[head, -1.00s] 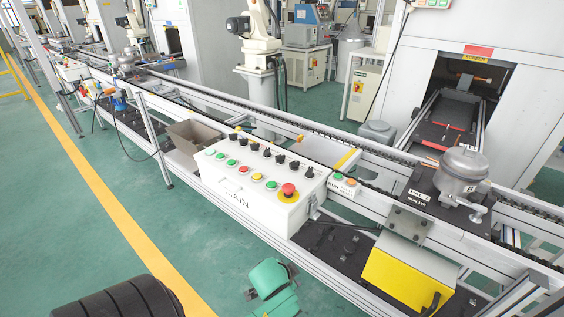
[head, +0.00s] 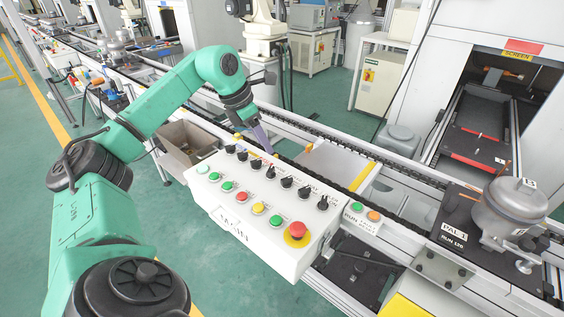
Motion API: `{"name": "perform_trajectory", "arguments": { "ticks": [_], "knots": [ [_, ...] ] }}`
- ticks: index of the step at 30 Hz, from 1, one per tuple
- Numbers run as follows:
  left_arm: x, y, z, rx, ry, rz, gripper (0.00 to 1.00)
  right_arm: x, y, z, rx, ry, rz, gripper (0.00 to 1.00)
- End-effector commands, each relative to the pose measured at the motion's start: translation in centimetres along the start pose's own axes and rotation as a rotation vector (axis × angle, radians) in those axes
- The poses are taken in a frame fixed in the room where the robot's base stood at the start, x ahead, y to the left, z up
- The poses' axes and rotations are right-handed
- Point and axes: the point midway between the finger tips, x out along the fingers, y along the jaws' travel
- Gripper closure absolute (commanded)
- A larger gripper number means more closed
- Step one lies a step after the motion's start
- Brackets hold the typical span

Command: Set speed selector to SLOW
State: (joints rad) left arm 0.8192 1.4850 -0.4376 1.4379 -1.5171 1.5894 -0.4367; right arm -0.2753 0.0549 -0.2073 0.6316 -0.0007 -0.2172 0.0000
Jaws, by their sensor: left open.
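The white MAIN control box (head: 262,243) sits at the front of the conveyor line. Its top has a row of black selector knobs (head: 270,172) along the back, and coloured push buttons (head: 241,197) and a red emergency stop (head: 297,231) nearer the front. The knob labels are too small to read, so I cannot tell which is the speed selector. My left gripper (head: 268,146) is above the back edge of the box, pointing down close to the knobs. Its fingers are small in view, and contact with a knob is not visible. My right gripper is not in view.
A grey-brown open bin (head: 188,150) stands left of the box. A small RUN button box (head: 362,217) is at its right. A silver compressor (head: 508,212) sits on a pallet further right. The conveyor rail (head: 330,173) runs behind the box.

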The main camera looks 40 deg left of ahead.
Motion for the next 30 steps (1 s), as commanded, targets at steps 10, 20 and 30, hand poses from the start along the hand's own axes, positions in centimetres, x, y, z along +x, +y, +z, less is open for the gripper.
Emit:
{"name": "perform_trajectory", "arguments": {
  "ticks": [10,20,30],
  "knots": [
    [7.7,-0.3,0.2,0.002,0.002,-0.008,0.5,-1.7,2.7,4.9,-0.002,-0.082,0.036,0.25],
    [13.9,-0.3,0.2,0.003,-0.002,-0.005,0.5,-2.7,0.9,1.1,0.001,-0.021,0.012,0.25],
    [14.4,-0.3,0.1,0.003,-0.003,-0.005,0.77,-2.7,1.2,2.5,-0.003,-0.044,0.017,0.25]
  ]
}}
